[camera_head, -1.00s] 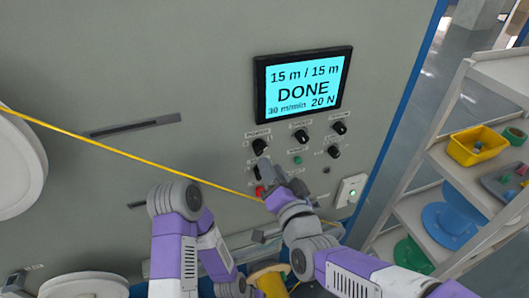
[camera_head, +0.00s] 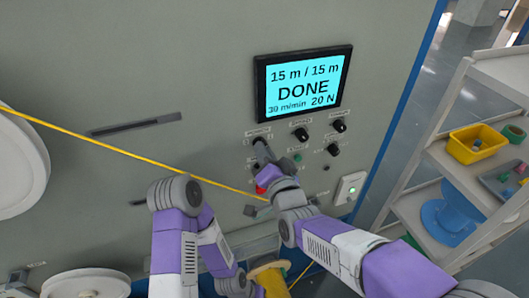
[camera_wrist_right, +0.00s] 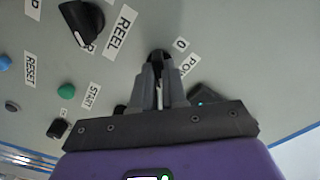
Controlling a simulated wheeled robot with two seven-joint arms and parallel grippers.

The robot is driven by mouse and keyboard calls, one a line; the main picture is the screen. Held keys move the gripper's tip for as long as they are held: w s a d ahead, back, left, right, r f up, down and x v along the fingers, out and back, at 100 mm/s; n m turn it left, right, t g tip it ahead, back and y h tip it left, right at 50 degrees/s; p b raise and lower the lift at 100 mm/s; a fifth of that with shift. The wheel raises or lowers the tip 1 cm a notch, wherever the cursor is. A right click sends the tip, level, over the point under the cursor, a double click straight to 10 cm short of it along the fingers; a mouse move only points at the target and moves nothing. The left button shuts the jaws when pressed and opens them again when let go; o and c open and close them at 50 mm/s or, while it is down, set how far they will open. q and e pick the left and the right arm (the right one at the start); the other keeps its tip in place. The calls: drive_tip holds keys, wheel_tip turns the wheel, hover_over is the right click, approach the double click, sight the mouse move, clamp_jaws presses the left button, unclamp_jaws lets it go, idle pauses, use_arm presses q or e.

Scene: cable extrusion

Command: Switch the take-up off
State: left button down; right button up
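The take-up machine's grey panel (camera_head: 215,60) carries a lit screen (camera_head: 303,86) reading "15 m / 15 m DONE, 30 m/min 20 N". Below it is a row of black knobs. My right gripper (camera_head: 261,148) is at the leftmost one, the power knob, mostly hidden in the head view. In the right wrist view the black power knob (camera_wrist_right: 158,56), beside labels "0" and "POWER", sits between the tips of my right gripper (camera_wrist_right: 160,72). The fingers are close together on it. My left arm bends down at the lower left; its gripper is not in view.
A red button (camera_head: 261,189) is just below my right gripper. Other knobs (camera_head: 301,135) and a green button (camera_head: 297,157) are nearby. A yellow cable (camera_head: 120,152) crosses the panel. A shelf with a yellow bin (camera_head: 476,146) stands at the right.

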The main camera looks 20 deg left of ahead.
clamp_jaws()
drive_tip(key=shift+n, duration=0.3)
drive_tip(key=n+b, duration=0.2)
drive_tip(key=n, duration=1.5)
drive_tip(key=shift+n, duration=0.3)
